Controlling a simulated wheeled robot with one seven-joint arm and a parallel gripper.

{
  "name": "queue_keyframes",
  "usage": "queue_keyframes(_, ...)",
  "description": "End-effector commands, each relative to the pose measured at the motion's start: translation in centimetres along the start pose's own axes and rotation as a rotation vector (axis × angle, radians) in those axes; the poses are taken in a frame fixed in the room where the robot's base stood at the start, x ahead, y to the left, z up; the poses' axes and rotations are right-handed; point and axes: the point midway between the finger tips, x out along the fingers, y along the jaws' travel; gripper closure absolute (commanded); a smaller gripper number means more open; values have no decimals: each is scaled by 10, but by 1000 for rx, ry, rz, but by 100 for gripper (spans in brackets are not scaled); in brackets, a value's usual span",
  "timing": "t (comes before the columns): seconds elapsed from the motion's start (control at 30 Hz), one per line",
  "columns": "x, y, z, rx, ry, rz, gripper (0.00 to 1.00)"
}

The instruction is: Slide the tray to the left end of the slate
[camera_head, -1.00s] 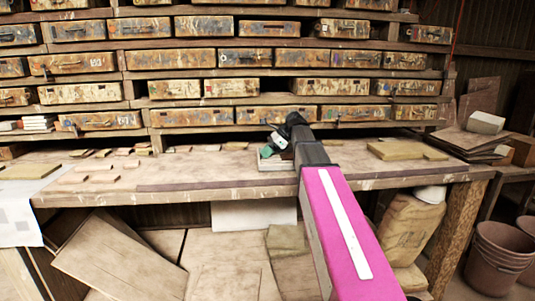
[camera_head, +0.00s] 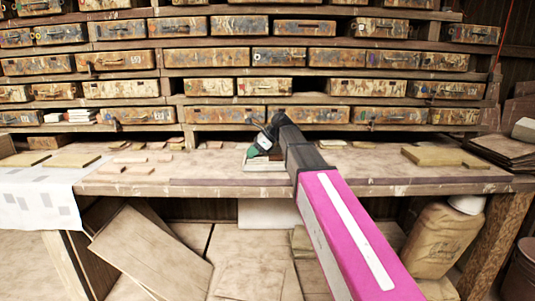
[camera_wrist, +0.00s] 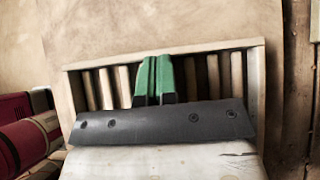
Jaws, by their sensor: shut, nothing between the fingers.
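The tray (camera_head: 268,167) is a small pale box on the workbench, partly hidden by my gripper in the head view. In the wrist view the tray (camera_wrist: 215,46) shows a wooden rim with several upright pale slats inside. My gripper (camera_head: 262,142) has green fingers, shut with nothing between them. In the wrist view the gripper (camera_wrist: 155,75) reaches over the middle of the tray, among the slats; contact cannot be told. The slate appears as a dark strip (camera_head: 215,182) along the bench's front edge, its left end left of the tray.
Small tiles (camera_head: 130,158) lie on the bench to the left, near a pale cloth (camera_head: 40,195) over the edge. Flat boards (camera_head: 435,156) lie to the right. Shelves of worn drawers (camera_head: 215,113) stand behind. The bench between tray and tiles looks clear.

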Motion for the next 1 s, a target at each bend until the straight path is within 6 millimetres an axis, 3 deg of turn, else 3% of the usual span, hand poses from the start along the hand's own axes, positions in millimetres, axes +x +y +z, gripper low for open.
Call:
queue_keyframes(0.8,139,-1,139,-2,1,2,100)
queue_keyframes(1.0,158,0,158,-1,1,1,100)
